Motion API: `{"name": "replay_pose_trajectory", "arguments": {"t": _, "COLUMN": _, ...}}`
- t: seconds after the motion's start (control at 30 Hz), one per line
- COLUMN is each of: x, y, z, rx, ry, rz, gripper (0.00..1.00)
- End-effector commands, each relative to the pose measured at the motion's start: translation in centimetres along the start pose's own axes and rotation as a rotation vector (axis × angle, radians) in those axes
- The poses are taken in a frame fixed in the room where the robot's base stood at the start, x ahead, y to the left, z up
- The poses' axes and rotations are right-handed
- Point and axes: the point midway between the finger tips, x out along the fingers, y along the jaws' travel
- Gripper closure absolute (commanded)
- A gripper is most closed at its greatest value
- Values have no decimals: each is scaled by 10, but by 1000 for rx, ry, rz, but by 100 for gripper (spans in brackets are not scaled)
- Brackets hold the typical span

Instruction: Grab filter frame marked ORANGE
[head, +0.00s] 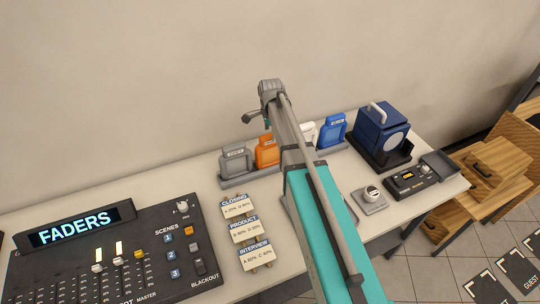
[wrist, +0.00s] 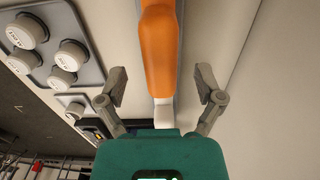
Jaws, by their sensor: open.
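In the wrist view the orange frame (wrist: 160,50) runs down the middle, between the two fingers and apart from both. My gripper (wrist: 161,85) is open and empty around its line. In the head view my gripper (head: 258,118) hangs above and behind the orange frame, partly hidden by my arm.
The grey frame (head: 235,161), white frame (head: 307,133) and blue frame (head: 333,131) are close neighbours. A blue box (head: 380,130) stands at right, a fader console (head: 110,260) at front left. A tray of round white pieces (wrist: 80,35) shows left in the wrist view. The wall is close behind.

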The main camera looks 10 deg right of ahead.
Motion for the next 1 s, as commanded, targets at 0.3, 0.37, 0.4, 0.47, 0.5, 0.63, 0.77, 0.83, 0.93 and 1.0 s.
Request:
{"name": "replay_pose_trajectory", "arguments": {"t": 0.3, "x": 22, "y": 0, "z": 0, "rx": 0, "ry": 0, "rz": 0, "gripper": 14}}
{"name": "replay_pose_trajectory", "arguments": {"t": 0.37, "x": 22, "y": 0, "z": 0, "rx": 0, "ry": 0, "rz": 0, "gripper": 14}}
{"name": "replay_pose_trajectory", "arguments": {"t": 0.4, "x": 23, "y": 0, "z": 0, "rx": 0, "ry": 0, "rz": 0, "gripper": 14}}
{"name": "replay_pose_trajectory", "arguments": {"t": 0.47, "x": 22, "y": 0, "z": 0, "rx": 0, "ry": 0, "rz": 0, "gripper": 14}}
{"name": "replay_pose_trajectory", "arguments": {"t": 0.5, "x": 22, "y": 0, "z": 0, "rx": 0, "ry": 0, "rz": 0, "gripper": 14}}
{"name": "replay_pose_trajectory", "arguments": {"t": 0.63, "x": 22, "y": 0, "z": 0, "rx": 0, "ry": 0, "rz": 0, "gripper": 14}}
{"name": "replay_pose_trajectory", "arguments": {"t": 0.77, "x": 22, "y": 0, "z": 0, "rx": 0, "ry": 0, "rz": 0, "gripper": 14}}
{"name": "replay_pose_trajectory", "arguments": {"t": 0.83, "x": 22, "y": 0, "z": 0, "rx": 0, "ry": 0, "rz": 0, "gripper": 14}}
{"name": "replay_pose_trajectory", "arguments": {"t": 0.93, "x": 22, "y": 0, "z": 0, "rx": 1, "ry": 0, "rz": 0, "gripper": 14}}
{"name": "replay_pose_trajectory", "arguments": {"t": 1.0, "x": 22, "y": 0, "z": 0, "rx": 1, "ry": 0, "rz": 0, "gripper": 18}}
